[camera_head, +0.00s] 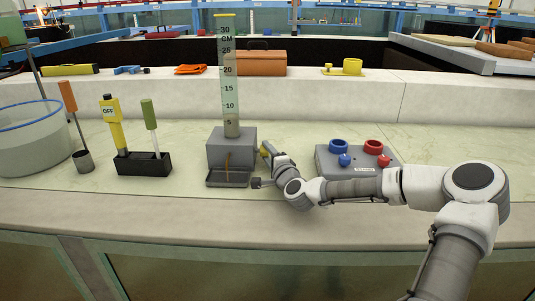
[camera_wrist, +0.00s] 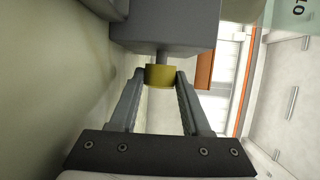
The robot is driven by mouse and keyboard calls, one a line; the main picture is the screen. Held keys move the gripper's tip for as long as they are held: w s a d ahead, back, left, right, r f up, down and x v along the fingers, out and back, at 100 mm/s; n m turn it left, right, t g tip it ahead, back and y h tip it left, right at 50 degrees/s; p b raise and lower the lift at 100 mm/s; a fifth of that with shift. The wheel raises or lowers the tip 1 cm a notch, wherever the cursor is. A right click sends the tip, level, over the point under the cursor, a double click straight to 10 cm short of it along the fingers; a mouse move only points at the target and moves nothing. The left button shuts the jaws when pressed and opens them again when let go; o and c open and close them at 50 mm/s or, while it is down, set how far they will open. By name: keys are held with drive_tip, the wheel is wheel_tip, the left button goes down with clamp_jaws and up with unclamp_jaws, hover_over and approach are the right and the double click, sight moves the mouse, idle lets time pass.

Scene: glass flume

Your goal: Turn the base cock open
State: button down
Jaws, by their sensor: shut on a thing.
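The base cock is a small yellow knob (camera_head: 263,151) on the right side of the grey base block (camera_head: 231,143). In the wrist view the yellow knob (camera_wrist: 160,75) sits on a short grey stem below the block (camera_wrist: 165,25). My gripper (camera_wrist: 160,77) has a finger on each side of the knob and is shut on it. In the head view my gripper (camera_head: 268,155) reaches the block's right side and partly hides the knob. A graduated clear column (camera_head: 229,80) with a yellow top stands upright on the block.
A shallow grey tray (camera_head: 214,182) lies before the block, with a thin ochre streak above it. A grey box (camera_head: 328,163) with blue and red knobs is to the right. A black stand (camera_head: 128,165) with yellow and green handled tools is to the left.

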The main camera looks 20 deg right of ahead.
drive_tip(key=shift+c, duration=1.9)
unclamp_jaws()
drive_tip(key=s+p, duration=0.1)
drive_tip(key=s, duration=0.4)
drive_tip(key=s+p, duration=0.2)
drive_tip(key=s, duration=0.4)
drive_tip(key=s+r+p, duration=0.1)
drive_tip(key=s, duration=0.5)
drive_tip(key=shift+s+p, duration=0.2)
drive_tip(key=shift+p, duration=0.1)
